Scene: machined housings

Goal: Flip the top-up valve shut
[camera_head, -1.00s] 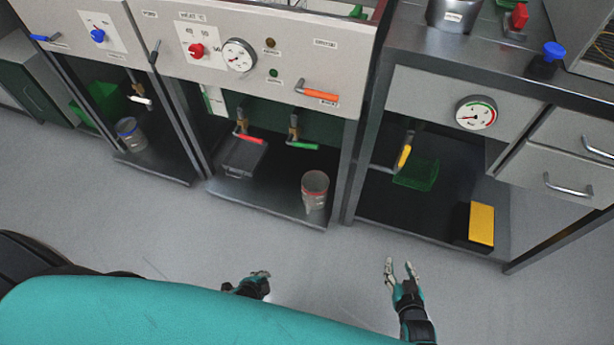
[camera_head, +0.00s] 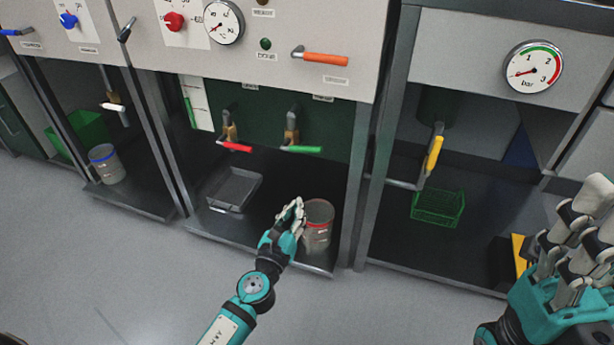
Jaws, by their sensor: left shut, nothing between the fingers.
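Under the middle cabinet hang two brass valves, one with a red lever (camera_head: 236,147) and one with a green lever (camera_head: 302,149). Both levers point sideways to the right. A yellow-handled valve (camera_head: 434,154) is in the right bay, its handle roughly upright. A valve with a white handle (camera_head: 119,108) is in the left bay. The labels are too small to read, so I cannot tell which valve is the top-up one. My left gripper (camera_head: 292,214) is shut and empty, below the green lever and beside the jar. My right gripper (camera_head: 578,232) is close at the right edge; its jaw state is unclear.
A glass jar (camera_head: 318,226) and a grey tray (camera_head: 233,189) stand on the middle shelf. A green basket (camera_head: 438,208) sits below the yellow handle. An orange handle (camera_head: 325,58) sticks out from the panel. Cabinet posts divide the bays.

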